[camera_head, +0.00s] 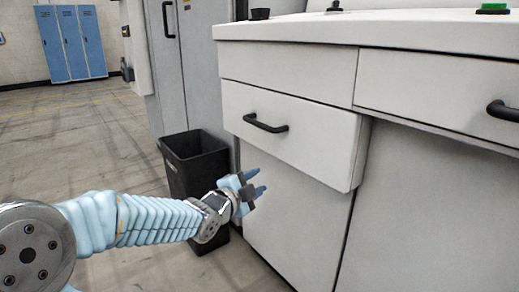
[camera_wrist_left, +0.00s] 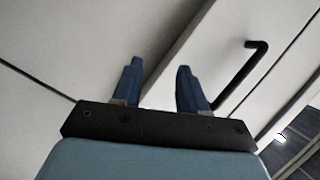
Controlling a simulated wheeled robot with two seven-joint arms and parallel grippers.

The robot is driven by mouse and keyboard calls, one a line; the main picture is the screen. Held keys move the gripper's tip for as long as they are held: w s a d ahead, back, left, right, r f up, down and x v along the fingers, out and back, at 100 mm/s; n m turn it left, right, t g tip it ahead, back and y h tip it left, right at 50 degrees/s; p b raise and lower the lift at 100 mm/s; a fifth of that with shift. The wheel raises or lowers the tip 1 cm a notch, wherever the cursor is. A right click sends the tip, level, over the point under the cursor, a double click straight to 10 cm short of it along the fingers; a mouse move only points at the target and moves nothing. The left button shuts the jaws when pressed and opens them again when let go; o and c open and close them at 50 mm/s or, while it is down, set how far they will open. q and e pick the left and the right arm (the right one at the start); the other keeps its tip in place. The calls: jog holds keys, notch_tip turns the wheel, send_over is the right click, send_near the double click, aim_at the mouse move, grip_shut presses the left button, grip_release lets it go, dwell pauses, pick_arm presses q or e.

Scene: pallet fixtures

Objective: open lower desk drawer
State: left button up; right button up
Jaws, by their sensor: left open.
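The white desk drawer with a black bar handle (camera_head: 300,142) sits below a plain upper front. It stands out a little from the desk, with its right side edge and underside showing. Its black handle (camera_head: 265,123) is on the front face. My left gripper (camera_head: 262,181) is open and empty, below and left of that handle, in front of the plain lower front (camera_head: 292,215). In the left wrist view, the two blue fingers (camera_wrist_left: 158,66) are apart with nothing between them. A black handle (camera_wrist_left: 242,76) shows to their right, apart from them. My right gripper is not in view.
A black bin (camera_head: 194,160) stands on the floor beside the desk, close behind my left wrist. Another drawer (camera_head: 430,95) with a black handle is at the right. A grey cabinet (camera_head: 205,60) and blue lockers (camera_head: 72,42) are farther back. Floor at the left is clear.

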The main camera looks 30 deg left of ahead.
aim_at(257, 125)
pick_arm(q)
jog(key=s+a+r+m+t+b, duration=0.1)
jog(key=s+a+r+m+t, duration=0.25)
jog(key=r, duration=0.75)
jog(key=shift+m+y, duration=0.25)
jog(key=shift+y, duration=0.15)
jog(key=x, duration=1.2)
jog(key=shift+w+a+f+p, duration=0.2)
jog(key=shift+w+f+p, duration=0.1)
jog(key=shift+f+p, duration=0.1)
grip_shut()
